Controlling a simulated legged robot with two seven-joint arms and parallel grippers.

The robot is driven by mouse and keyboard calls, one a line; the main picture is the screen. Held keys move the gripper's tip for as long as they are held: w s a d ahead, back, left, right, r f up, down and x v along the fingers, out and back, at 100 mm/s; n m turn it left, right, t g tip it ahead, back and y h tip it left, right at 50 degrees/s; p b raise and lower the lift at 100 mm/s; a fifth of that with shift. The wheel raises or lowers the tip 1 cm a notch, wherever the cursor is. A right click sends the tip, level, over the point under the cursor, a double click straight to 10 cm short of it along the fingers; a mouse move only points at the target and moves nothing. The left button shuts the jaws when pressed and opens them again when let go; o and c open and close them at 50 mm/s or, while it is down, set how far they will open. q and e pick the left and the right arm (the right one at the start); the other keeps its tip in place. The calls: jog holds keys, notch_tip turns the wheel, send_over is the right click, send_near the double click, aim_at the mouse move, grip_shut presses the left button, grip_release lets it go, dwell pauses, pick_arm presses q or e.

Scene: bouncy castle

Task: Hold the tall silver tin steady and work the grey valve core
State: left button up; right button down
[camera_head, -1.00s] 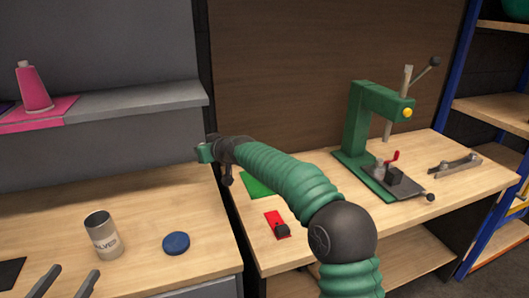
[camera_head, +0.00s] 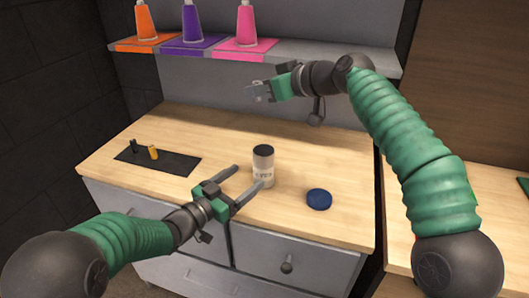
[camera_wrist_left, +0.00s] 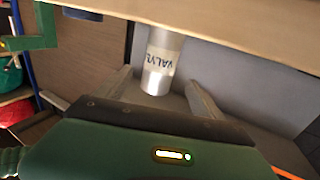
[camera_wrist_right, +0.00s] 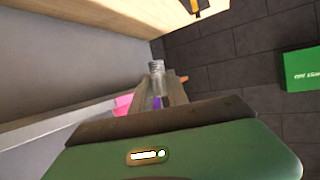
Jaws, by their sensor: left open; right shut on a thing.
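The tall silver tin (camera_head: 264,178), labelled with dark letters, stands upright and open-topped on the wooden worktop. My left gripper (camera_head: 250,176) is open, its fingertips at either side of the tin's near side; no grip shows. In the left wrist view the tin (camera_wrist_left: 160,65) shows between the two fingers (camera_wrist_left: 158,80). My right gripper (camera_head: 257,92) is up behind the tin, pointing left. In the right wrist view it is shut on the grey valve core (camera_wrist_right: 157,70), a small cylinder between the fingertips.
A blue round lid (camera_head: 319,199) lies right of the tin. A black mat (camera_head: 180,164) at the left carries a yellow peg (camera_head: 153,152) and a dark one. A shelf (camera_head: 300,57) with orange, purple and pink cones runs behind. The worktop between mat and tin is clear.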

aim_at(257, 169)
pick_arm(q)
jog(key=x, duration=0.7)
jog(key=shift+d, duration=0.1)
pick_arm(e)
jog(key=shift+d, duration=0.1)
pick_arm(q)
jog(key=c, duration=1.5)
jog(key=shift+c, duration=0.3)
pick_arm(e)
jog(key=d+f, duration=0.3)
jog(key=f, duration=0.8)
jog(key=shift+s, duration=0.3)
jog(key=c, duration=1.2)
grip_release()
jog(key=shift+d, duration=0.1)
